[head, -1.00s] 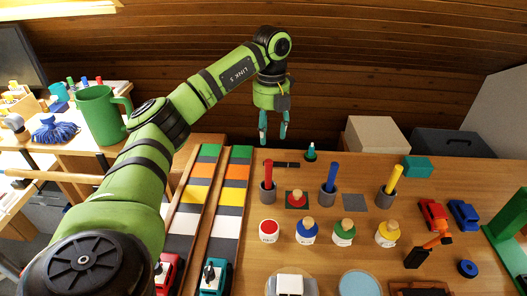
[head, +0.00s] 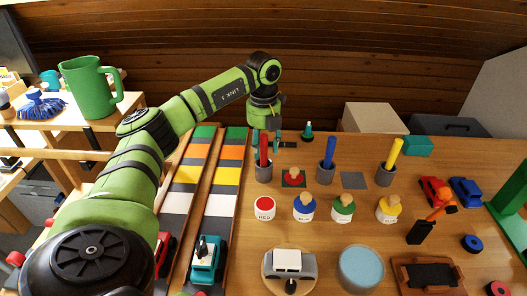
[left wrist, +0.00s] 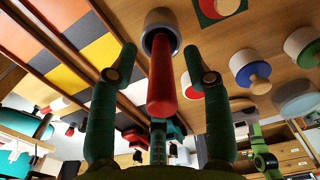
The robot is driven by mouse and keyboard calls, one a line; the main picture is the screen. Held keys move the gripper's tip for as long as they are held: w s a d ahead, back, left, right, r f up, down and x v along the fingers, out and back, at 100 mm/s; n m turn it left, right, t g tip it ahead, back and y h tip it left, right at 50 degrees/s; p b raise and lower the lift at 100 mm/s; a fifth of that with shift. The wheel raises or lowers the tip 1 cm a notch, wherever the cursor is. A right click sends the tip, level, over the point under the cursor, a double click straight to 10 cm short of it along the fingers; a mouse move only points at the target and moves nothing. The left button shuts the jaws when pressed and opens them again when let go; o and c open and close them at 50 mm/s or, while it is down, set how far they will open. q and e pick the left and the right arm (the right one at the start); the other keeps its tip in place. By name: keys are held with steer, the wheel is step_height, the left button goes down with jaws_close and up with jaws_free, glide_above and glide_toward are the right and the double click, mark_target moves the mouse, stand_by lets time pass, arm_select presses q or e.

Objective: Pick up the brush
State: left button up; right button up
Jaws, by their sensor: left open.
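A brush with a red handle (head: 263,149) stands upright in a grey cup (head: 264,172) on the wooden table. A blue-handled one (head: 329,152) and a yellow-handled one (head: 393,154) stand in similar cups to its right. My left gripper (head: 265,140) is at the red handle, pointing down. The brush's lower end is hidden in the cup. My right gripper is out of view.
Paint pots, including a red one (head: 264,208) and a blue one (head: 304,207), stand in front of the cups. Striped ramps (head: 217,190) with toy cars lie to the left.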

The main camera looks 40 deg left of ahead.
arm_select(q)
steer(key=shift+f, duration=0.3)
jaws_close()
steer(key=shift+r, duration=0.15)
step_height(320, 180, up, 10)
steer(key=shift+f, duration=0.1)
